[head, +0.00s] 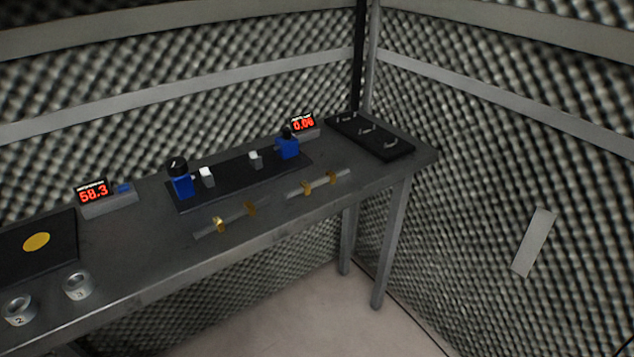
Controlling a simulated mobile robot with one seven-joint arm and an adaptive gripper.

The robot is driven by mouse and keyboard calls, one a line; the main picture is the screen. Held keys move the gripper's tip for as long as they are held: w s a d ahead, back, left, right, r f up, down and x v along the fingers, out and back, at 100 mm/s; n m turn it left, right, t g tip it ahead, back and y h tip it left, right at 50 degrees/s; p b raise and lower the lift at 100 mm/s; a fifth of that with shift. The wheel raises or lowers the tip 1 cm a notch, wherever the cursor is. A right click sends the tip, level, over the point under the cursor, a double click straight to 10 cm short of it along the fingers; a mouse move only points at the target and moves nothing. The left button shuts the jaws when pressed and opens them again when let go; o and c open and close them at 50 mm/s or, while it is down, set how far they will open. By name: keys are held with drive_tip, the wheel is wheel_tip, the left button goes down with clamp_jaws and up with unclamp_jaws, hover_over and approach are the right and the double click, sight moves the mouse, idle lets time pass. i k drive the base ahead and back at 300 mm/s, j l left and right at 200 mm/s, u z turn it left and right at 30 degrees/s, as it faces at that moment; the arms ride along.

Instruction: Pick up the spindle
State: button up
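Two thin grey rods lie along the front part of the grey bench (140,260) in the head view, and they look like spindles. The left rod (235,215) has two brass-coloured pieces on it. The right rod (319,184) also has two brass-coloured pieces and lies nearer the bench's right end. I cannot tell which one the task means, or whether the brass pieces are collars or supports. My gripper is not in view.
A black plate (240,181) with blue and white blocks stands behind the rods. Red-digit displays (94,194) (303,124) stand at the back. Two numbered metal cups (77,286) (19,309) are front left. A black tray (371,137) sits far right. Foam walls enclose the bench.

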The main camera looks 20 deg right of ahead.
sight(330, 176)
drive_tip(key=l+u, duration=1.05)
drive_tip(key=l, duration=0.1)
